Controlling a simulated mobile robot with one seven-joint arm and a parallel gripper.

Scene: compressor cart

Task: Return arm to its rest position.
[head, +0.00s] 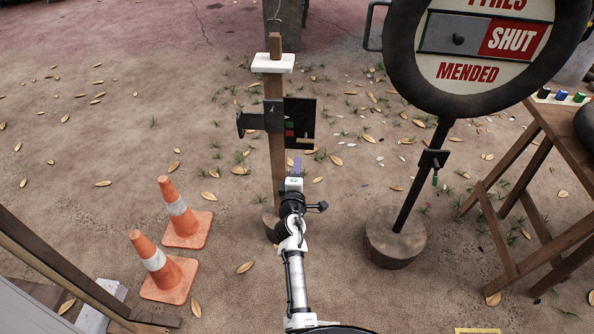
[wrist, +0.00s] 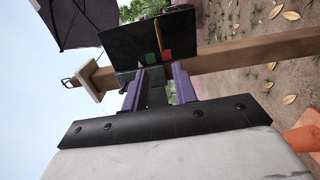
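My arm (head: 297,280) reaches forward from the bottom of the head view towards a wooden post (head: 276,160). My gripper (head: 296,164) points at the post, just below a black panel on it. In the wrist view my gripper's two purple fingers (wrist: 159,80) stand apart, with no object clearly held between them. The black panel (head: 303,115), with green and red patches, also shows beyond the fingertips in the wrist view (wrist: 130,42). A dark part lies behind the gap; whether the fingers touch it I cannot tell.
Two orange cones (head: 183,214) stand left of my arm. A round sign reading SHUT (head: 470,71) stands on a stump-based pole (head: 397,237) to the right. A wooden trestle table (head: 547,140) is at far right. Leaf-strewn ground between cones and stump is mostly clear.

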